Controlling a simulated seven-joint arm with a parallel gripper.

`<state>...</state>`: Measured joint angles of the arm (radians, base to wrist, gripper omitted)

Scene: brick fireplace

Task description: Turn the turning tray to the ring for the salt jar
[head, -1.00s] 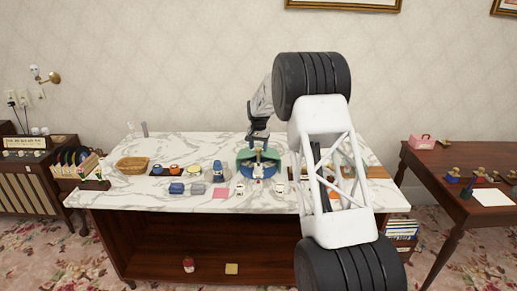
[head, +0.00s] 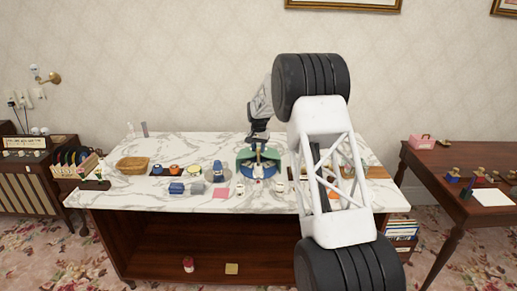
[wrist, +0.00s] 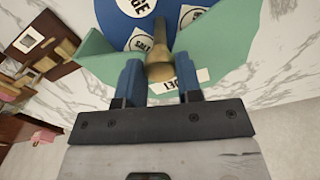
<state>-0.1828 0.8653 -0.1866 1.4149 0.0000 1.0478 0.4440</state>
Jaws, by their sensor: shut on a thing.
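On the table in the head view, the tray assembly (head: 244,166) is small. My gripper (wrist: 158,60) has blue fingers and is shut on a brass handle (wrist: 160,68) at the tray. The fingers stand on either side of the handle. A white label lies just beyond the right finger, its letters partly hidden.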

